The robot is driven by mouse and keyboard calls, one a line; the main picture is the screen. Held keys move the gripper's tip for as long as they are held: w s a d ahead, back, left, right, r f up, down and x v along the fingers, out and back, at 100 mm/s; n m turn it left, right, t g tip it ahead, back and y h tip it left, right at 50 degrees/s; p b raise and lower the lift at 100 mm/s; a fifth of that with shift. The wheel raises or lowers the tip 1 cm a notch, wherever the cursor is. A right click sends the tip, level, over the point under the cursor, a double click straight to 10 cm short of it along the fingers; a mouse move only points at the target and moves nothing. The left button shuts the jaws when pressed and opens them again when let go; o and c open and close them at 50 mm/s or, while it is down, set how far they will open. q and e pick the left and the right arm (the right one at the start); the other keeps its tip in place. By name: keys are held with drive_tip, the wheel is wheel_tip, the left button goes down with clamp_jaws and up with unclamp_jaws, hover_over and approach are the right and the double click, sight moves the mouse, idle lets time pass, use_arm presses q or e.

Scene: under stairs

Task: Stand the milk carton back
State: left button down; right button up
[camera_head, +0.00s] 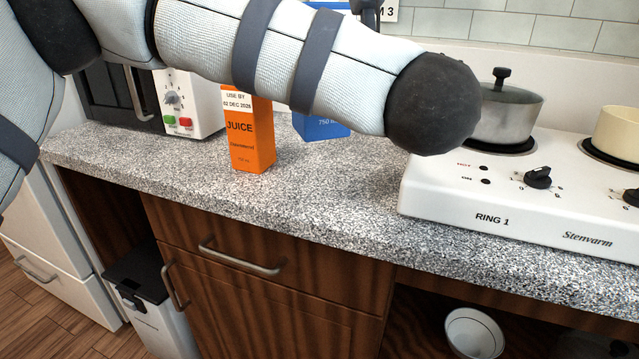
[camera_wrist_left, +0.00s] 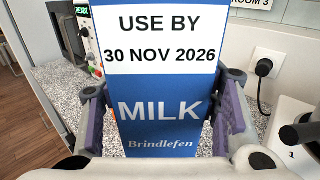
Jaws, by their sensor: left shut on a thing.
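The blue milk carton (camera_wrist_left: 165,115) fills the middle of the left wrist view, upright, with its MILK label and a white use-by panel facing the camera. My left gripper (camera_wrist_left: 165,128) is shut on it, with one purple-grey finger on each side. In the head view the lower part of the milk carton (camera_head: 322,127) shows below my left arm, over the counter behind the juice carton, and a strip of blue shows above the arm. My arm hides its middle. I cannot tell whether its base touches the counter. My right gripper is not in view.
An orange juice carton (camera_head: 250,140) stands on the speckled counter (camera_head: 330,190). A white appliance with a dial (camera_head: 185,100) is at left. A white hob (camera_head: 520,190) with a steel pot (camera_head: 505,112) and a cream pan (camera_head: 622,130) is at right. A black plug (camera_wrist_left: 264,68) is on the wall.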

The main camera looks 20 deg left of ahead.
use_arm(q)
drive_tip(key=s+d+m+t+h+b, duration=0.1)
drive_tip(key=s+d+m+t+h, duration=0.15)
drive_tip(key=d+h, duration=0.45)
drive_tip(key=w+a+f+y, duration=0.1)
drive_tip(key=w+a+f, duration=0.2)
drive_tip(key=w+f, duration=0.2)
drive_tip(key=w+a+f+m+b, duration=0.1)
drive_tip(key=w+a+f, duration=0.2)
drive_tip(key=w+f, duration=0.2)
wheel_tip(320, 180, down, 2)
drive_tip(key=shift+w+a+f+y, duration=0.25)
drive_tip(key=shift+a+y, duration=0.05)
drive_tip(key=shift+y, duration=0.1)
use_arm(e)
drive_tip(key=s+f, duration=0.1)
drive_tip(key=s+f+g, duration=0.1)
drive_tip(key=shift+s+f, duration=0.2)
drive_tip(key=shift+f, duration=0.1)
use_arm(q)
drive_tip(key=shift+t, duration=0.25)
drive_tip(key=c, duration=0.6)
unclamp_jaws()
drive_tip(key=shift+f, duration=0.2)
